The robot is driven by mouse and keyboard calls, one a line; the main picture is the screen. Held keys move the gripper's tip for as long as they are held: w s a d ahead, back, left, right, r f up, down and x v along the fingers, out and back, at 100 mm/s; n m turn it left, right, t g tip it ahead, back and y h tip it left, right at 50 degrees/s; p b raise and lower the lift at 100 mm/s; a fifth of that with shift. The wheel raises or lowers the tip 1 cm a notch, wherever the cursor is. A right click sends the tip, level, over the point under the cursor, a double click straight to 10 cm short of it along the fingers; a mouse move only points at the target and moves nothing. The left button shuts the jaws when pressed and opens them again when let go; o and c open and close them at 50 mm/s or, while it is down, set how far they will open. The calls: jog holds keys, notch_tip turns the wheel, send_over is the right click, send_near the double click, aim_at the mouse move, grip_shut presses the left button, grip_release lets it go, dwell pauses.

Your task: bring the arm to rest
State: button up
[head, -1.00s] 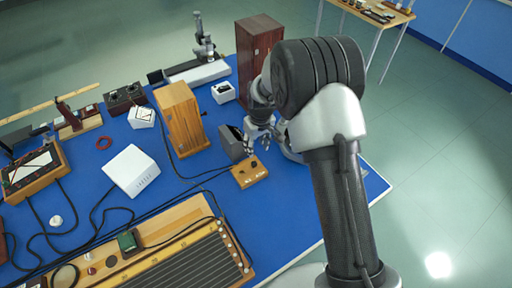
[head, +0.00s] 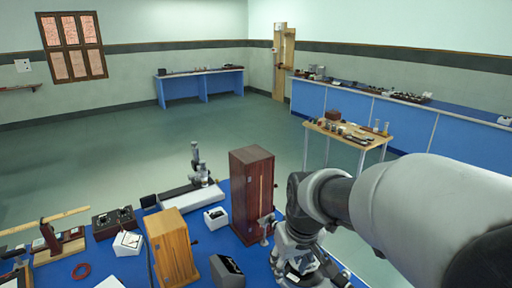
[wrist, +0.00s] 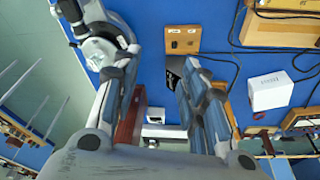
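My gripper (head: 300,268) is at the lower right of centre in the head view, over the right part of the blue bench, beside the dark red-brown wooden cabinet (head: 252,190). In the wrist view its two fingers stand wide apart, with blue bench top showing between them (wrist: 150,60). Nothing is held between them. A round silvery piece (wrist: 98,52) shows at the left finger; I cannot tell what it is. My forearm crosses the right side of the head view and hides the bench's right end.
Close to my gripper are a dark grey box (head: 228,272), a lighter wooden cabinet (head: 172,246) and a small wooden box with knobs (wrist: 182,39). A white box (wrist: 270,91) lies farther right in the wrist view. A side table (head: 350,135) stands beyond; the floor between is clear.

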jog(key=s+d+r+m+b, duration=0.1)
jog(key=s+d, duration=0.2)
jog(key=s, duration=0.7)
jog(key=s+d+r+m+t+b, duration=0.1)
jog(key=s+d+m, duration=0.1)
jog(key=s, duration=0.9)
jog(key=shift+d+r+m+t+h, duration=0.3)
jog(key=shift+d, duration=0.45)
